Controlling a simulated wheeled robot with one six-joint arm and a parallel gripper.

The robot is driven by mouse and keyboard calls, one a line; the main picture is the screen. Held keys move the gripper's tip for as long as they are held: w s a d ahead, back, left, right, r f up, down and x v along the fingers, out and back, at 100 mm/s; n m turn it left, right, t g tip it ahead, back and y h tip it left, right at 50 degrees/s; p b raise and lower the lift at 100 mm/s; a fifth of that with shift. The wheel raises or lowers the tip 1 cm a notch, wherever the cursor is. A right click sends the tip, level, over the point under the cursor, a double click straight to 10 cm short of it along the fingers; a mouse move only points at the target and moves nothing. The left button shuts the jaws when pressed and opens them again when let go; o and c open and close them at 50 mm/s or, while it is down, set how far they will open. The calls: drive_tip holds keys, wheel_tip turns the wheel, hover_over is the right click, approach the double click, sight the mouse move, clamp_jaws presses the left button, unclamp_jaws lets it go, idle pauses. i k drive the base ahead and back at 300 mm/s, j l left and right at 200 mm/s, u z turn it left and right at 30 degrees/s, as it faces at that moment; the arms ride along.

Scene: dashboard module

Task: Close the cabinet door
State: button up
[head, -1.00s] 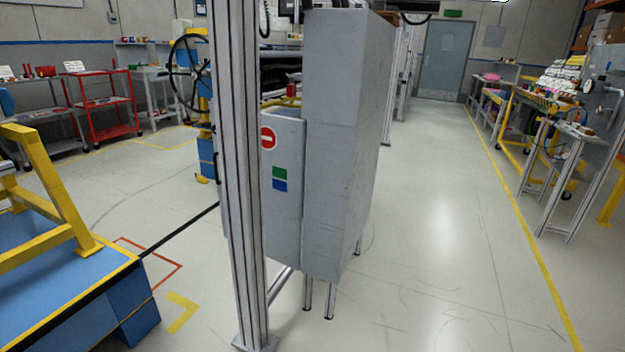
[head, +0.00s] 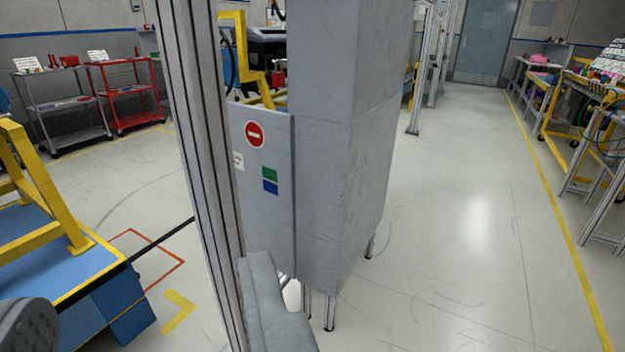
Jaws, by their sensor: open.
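A grey cabinet (head: 325,190) stands on metal legs in the middle of the view. A grey door panel (head: 272,222) with a round red sign and green and blue squares shows at its left side. A vertical metal post hides the panel's left part, and I cannot tell how far the door stands open. No contact with the door can be made out.
The metal post (head: 200,160) stands close in front of the door. A blue platform with a yellow frame (head: 45,185) is at the left. Red and grey carts (head: 122,88) stand behind it. The floor right of the cabinet is clear up to the workbenches.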

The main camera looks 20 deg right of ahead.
sight(264, 141)
drive_tip(key=z, duration=0.1)
drive_tip(key=i+j, duration=0.3)
drive_tip(key=i, duration=0.15)
drive_tip(key=i+j, duration=0.3)
drive_tip(key=i, duration=0.2)
drive_tip(key=i+j, duration=0.3)
drive_tip(key=i, duration=0.15)
drive_tip(key=i+j, duration=0.25)
drive_tip(key=i, duration=0.25)
drive_tip(key=i+j, duration=0.3)
drive_tip(key=i, duration=0.15)
